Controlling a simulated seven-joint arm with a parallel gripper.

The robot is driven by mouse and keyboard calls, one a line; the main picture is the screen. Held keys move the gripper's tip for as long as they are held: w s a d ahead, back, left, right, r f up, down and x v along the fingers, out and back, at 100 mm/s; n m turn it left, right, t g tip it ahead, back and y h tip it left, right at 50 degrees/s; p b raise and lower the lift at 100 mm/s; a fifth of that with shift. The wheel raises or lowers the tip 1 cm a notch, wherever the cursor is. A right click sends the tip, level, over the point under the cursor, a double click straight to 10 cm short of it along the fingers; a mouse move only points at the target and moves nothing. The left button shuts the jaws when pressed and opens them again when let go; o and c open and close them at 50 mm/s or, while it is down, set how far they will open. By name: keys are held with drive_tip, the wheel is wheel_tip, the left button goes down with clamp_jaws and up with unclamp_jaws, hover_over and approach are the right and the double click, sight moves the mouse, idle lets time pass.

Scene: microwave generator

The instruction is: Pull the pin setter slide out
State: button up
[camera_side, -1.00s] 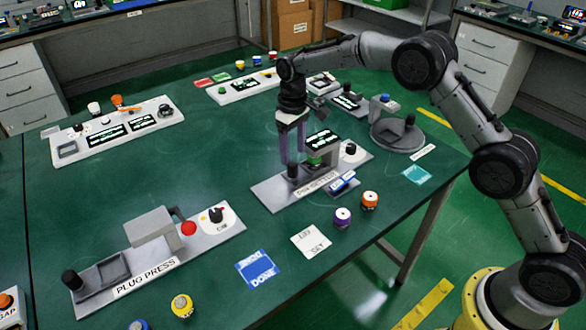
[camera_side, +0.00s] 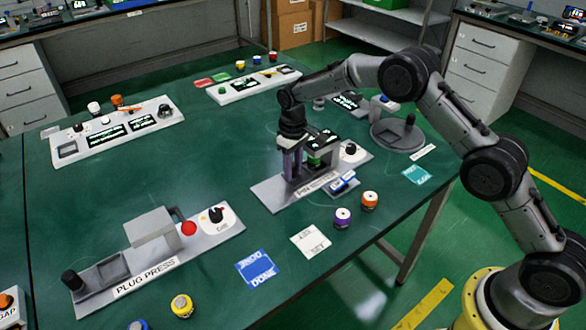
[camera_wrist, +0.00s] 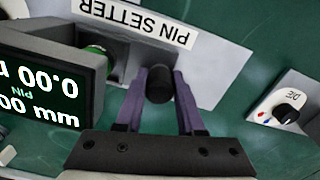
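The pin setter (camera_side: 275,195) is a grey base labelled "PIN SETTER" on the green table, with a dark upright housing and a lit screen. The screen (camera_wrist: 40,85) shows "0.00 mm" in the wrist view. The slide's handle is a black round knob (camera_wrist: 160,84) on the base. My gripper (camera_side: 293,176) is lowered at the knob. In the wrist view its two purple fingers (camera_wrist: 160,90) stand on either side of the knob. I cannot tell whether they press on it. The fingers largely hide the knob in the side view.
A green part (camera_wrist: 97,52) sits at the housing, close beside the fingers. A die dial (camera_wrist: 285,110) is to the right in the wrist view. Purple (camera_side: 342,217) and orange (camera_side: 369,200) cylinders stand near the front edge. The plug press (camera_side: 150,250) is at the front left.

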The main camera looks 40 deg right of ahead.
clamp_jaws()
drive_tip(key=shift+r, duration=0.1)
idle(0.9)
